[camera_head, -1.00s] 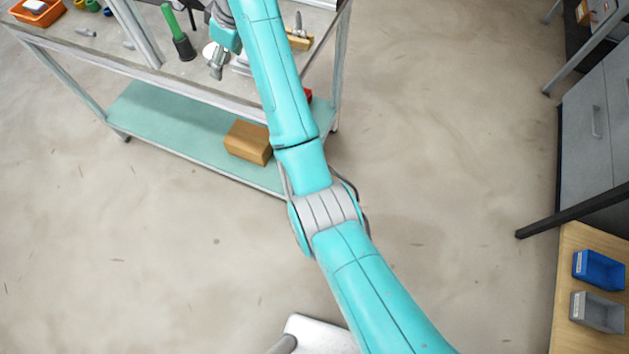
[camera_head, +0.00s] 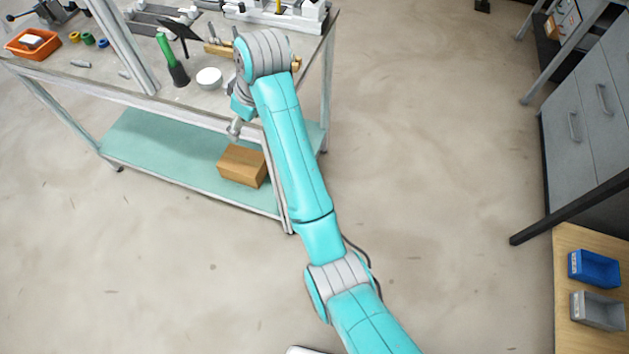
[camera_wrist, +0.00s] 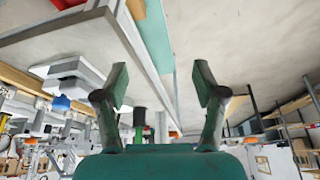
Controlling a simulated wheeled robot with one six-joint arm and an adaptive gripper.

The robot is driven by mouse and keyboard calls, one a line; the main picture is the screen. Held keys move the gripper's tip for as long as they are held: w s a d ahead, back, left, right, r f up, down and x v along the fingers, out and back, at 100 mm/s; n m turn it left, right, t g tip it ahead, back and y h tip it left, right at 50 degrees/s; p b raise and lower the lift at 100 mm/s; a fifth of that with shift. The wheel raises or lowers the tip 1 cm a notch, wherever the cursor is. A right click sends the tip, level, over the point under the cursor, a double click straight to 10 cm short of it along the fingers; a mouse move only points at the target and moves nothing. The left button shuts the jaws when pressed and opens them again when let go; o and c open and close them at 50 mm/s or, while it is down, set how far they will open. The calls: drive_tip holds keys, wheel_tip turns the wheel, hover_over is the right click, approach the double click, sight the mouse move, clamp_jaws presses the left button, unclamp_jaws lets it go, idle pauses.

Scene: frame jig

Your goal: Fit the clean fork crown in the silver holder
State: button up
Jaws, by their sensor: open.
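In the head view my gripper (camera_head: 234,130) hangs at the table's front edge, below my wrist. In the wrist view its two dark fingers (camera_wrist: 161,76) stand wide apart with nothing between them. I cannot pick out the fork crown for certain. Small grey metal pieces (camera_head: 81,63) lie on the table at the left. I cannot tell which fixture is the silver holder. Grey metal rails (camera_head: 150,17) lie at the back, and a pale fixture (camera_head: 290,17) stands at the back right. My arm hides part of the tabletop.
The table (camera_head: 195,103) carries an orange tray (camera_head: 32,44), coloured rings (camera_head: 88,38), a green-handled tool (camera_head: 166,52), a white round dish (camera_head: 209,78) and a wooden piece (camera_head: 218,48). An upright post crosses the left. A cardboard-brown box (camera_head: 242,166) sits on the lower shelf.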

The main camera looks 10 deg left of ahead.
drive_tip(key=s+d+f+m+t, duration=0.2)
drive_tip(key=d+f+m, duration=0.3)
drive_tip(key=d+f, duration=1.1)
drive_tip(key=shift+s+d+f+h, duration=0.2)
drive_tip(key=shift+s+d+h, duration=0.05)
drive_tip(key=shift+d+h, duration=0.15)
drive_tip(key=s+d+f+m+t, duration=0.3)
drive_tip(key=s+d+f, duration=0.2)
drive_tip(key=s+d, duration=0.35)
drive_tip(key=s+d+f+m+t, duration=0.25)
drive_tip(key=s+d+f, duration=0.35)
drive_tip(key=d, duration=0.4)
drive_tip(key=s+d+r+m+t+h, duration=0.1)
drive_tip(key=s+d+r, duration=0.4)
drive_tip(key=s+r, duration=0.5)
drive_tip(key=s+d+r+m+t+h, duration=0.2)
drive_tip(key=s+d+r+t, duration=0.3)
drive_tip(key=s+r, duration=0.5)
drive_tip(key=s+m, duration=0.1)
drive_tip(key=s, duration=0.2)
drive_tip(key=shift+s+r, duration=0.25)
drive_tip(key=shift+r, duration=0.15)
drive_tip(key=shift+d, duration=0.1)
